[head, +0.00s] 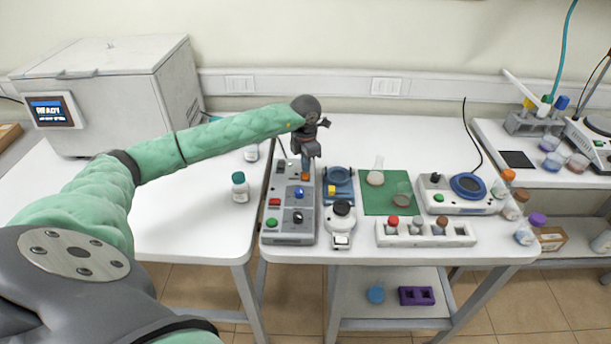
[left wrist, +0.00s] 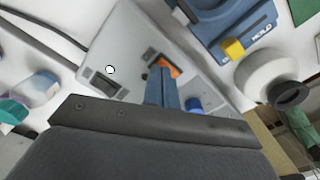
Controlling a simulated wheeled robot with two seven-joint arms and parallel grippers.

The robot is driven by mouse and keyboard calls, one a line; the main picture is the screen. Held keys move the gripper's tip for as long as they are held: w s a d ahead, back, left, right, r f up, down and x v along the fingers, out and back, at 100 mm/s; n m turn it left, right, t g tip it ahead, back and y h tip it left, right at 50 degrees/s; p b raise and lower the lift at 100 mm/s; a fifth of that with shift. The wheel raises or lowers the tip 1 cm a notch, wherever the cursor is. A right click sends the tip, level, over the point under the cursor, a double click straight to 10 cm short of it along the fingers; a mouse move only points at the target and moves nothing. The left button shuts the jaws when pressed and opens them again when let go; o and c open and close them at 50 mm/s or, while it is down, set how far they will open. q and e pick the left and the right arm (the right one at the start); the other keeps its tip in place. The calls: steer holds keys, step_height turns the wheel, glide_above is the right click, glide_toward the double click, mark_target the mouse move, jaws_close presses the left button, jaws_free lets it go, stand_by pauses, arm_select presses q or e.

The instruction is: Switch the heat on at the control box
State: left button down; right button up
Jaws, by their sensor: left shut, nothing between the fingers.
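The control box (head: 290,239) is a long grey box on the middle table. It carries a red button (head: 274,201), a green button (head: 271,223), a blue knob (head: 298,193), a dark knob (head: 298,217) and an orange switch (head: 305,177) near its far end. My left gripper (head: 305,163) points down over that far end, its blue fingers shut and empty. In the left wrist view, the fingertips (left wrist: 161,78) are right beside the orange switch (left wrist: 172,68); I cannot tell whether they touch it. The fingers hide part of the box (left wrist: 132,42). My right gripper is not in view.
A blue device with a yellow part (head: 338,180) and a white unit with a black knob (head: 341,222) stand close right of the box. A green mat (head: 388,206), vial rack (head: 425,240) and hot plate (head: 468,187) lie further right. A teal-capped bottle (head: 240,190) stands left.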

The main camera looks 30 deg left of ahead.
arm_select(q)
steer(key=shift+f+b, duration=0.4)
steer(key=shift+f, duration=0.1)
stand_by(0.3)
steer(key=shift+r+p, duration=0.7)
steer(key=shift+r, duration=2.8)
